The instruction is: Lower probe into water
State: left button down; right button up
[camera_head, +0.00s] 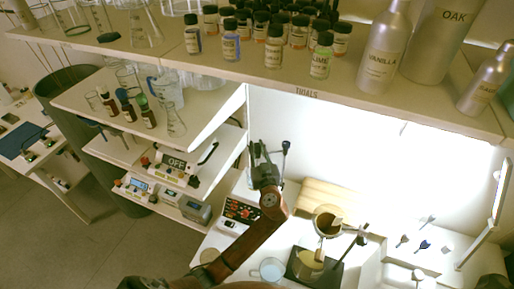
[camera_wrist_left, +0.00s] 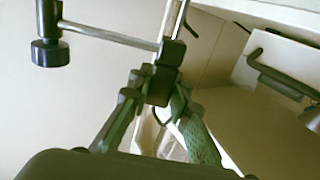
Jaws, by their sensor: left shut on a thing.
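My left gripper (camera_head: 262,158) is in the middle of the head view, raised in front of the bright wall above the bench. In the left wrist view (camera_wrist_left: 158,90) its fingers are shut on a black clamp block (camera_wrist_left: 166,72) on a metal rod. A thin side bar from it ends in a black knob (camera_wrist_left: 50,52), which also shows in the head view (camera_head: 286,145). I cannot tell which part is the probe; its tip is hidden. A glass beaker with pale bluish contents (camera_head: 268,270) stands on the bench below. My right gripper is not in view.
A device with a red display (camera_head: 241,211) stands below the gripper. Shelves with glassware (camera_head: 170,105) are at left; a bottle shelf (camera_head: 300,92) runs above.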

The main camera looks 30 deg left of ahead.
pick_arm(q)
jog(key=shift+f, duration=0.3)
jog(key=c, duration=2.1)
grip_release()
jog(key=o, duration=0.3)
jog(key=shift+r, duration=0.1)
jog(key=shift+o, duration=0.2)
jog(key=shift+s, duration=0.1)
jog(key=v, duration=1.2)
